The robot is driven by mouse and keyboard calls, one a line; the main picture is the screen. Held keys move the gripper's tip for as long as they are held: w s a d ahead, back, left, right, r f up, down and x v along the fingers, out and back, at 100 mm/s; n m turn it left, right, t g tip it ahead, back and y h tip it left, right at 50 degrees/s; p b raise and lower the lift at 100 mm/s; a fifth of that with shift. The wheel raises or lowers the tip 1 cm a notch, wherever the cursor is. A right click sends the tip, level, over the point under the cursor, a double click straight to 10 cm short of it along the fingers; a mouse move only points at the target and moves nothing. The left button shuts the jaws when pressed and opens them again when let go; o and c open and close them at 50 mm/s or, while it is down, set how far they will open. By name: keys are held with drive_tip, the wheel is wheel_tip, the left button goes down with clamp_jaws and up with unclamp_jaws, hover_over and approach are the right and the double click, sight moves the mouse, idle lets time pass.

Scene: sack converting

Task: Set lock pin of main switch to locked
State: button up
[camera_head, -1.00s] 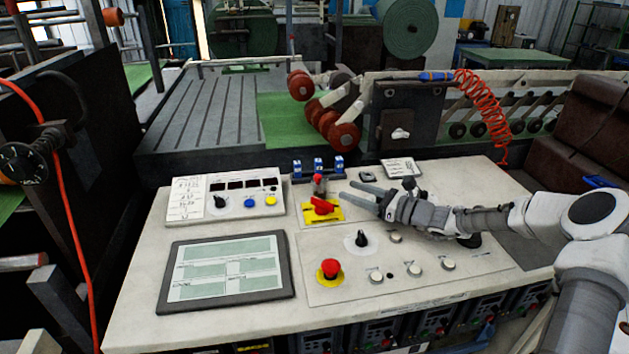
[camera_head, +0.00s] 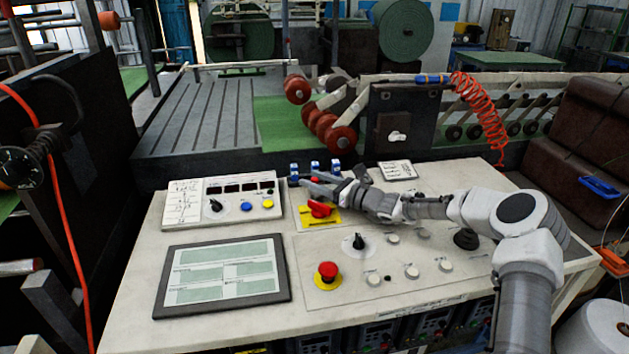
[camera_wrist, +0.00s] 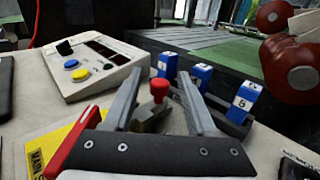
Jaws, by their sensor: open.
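The main switch has a red handle (camera_head: 319,209) on a yellow plate (camera_head: 332,218) in the middle of the desk. In the wrist view the red handle (camera_wrist: 70,148) is at lower left, beside the yellow plate (camera_wrist: 40,148) with partly hidden lettering. The lock pin has a red knob (camera_wrist: 160,87) on a grey metal body, just behind the switch. My gripper (camera_head: 300,180) is open over that spot and mostly hides the pin in the head view. In the wrist view its fingers (camera_wrist: 160,77) lie either side of the red knob, with gaps. I cannot tell the pin's setting.
Blue-and-white numbered blocks (camera_head: 315,167) stand in a rack just behind the pin. A sloped control box (camera_head: 222,198) is to the left, a tablet (camera_head: 222,275) nearer. A red emergency button (camera_head: 328,271) and a black selector knob (camera_head: 358,241) stand in front.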

drive_tip(key=shift+c, duration=0.2)
clamp_jaws()
idle(1.3)
